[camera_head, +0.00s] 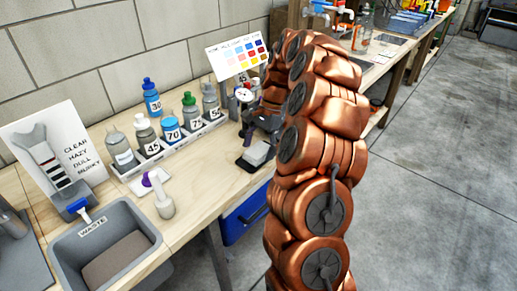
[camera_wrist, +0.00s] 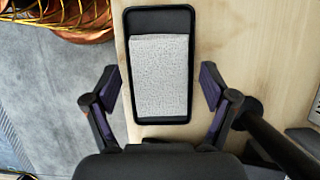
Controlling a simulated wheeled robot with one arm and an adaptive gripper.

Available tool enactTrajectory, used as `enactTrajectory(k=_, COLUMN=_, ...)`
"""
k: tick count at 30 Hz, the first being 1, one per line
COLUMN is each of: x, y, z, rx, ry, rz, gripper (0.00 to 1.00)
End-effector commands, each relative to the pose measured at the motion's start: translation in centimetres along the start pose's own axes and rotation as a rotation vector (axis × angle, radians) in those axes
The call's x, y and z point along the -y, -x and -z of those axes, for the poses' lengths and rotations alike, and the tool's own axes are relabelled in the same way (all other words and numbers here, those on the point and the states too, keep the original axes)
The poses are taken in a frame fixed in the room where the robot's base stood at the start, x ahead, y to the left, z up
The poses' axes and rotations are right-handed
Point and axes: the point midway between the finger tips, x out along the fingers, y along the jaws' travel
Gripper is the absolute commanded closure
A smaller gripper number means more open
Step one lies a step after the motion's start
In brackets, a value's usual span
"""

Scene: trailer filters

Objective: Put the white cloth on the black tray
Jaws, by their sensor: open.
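The black tray (camera_wrist: 158,20) lies on the wooden bench top in the wrist view, a dark rectangle with a raised rim. The white cloth (camera_wrist: 160,75), pale and folded flat, lies inside the tray and leaves the tray's top end bare. My gripper (camera_wrist: 159,88) is open and empty, with one finger to each side of the tray, apart from the cloth. In the head view the cloth (camera_head: 258,153) lies on the tray near the bench's front edge. There my arm partly hides my gripper above and behind it.
A rack (camera_head: 180,139) of numbered bottles stands left of the tray. A colour chart (camera_head: 237,56) stands behind. In the wrist view a black rod (camera_wrist: 283,145) lies at lower right.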

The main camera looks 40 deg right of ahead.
Motion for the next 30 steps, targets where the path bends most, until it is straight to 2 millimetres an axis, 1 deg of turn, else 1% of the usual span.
enactTrajectory(k=5, x=0.1, y=1.4, z=0.1, rx=-0.004, ry=0.0, rz=0.003, gripper=0.16)
enactTrajectory(k=15, x=0.1, y=5.5, z=0.1, rx=-0.005, ry=0.0, rz=0.003, gripper=0.16)
enactTrajectory(k=28, x=0.1, y=9.8, z=0.1, rx=-0.005, ry=0.0, rz=0.004, gripper=0.16)
enactTrajectory(k=30, x=0.0, y=10.9, z=-0.1, rx=-0.003, ry=-0.002, rz=0.002, gripper=0.16)
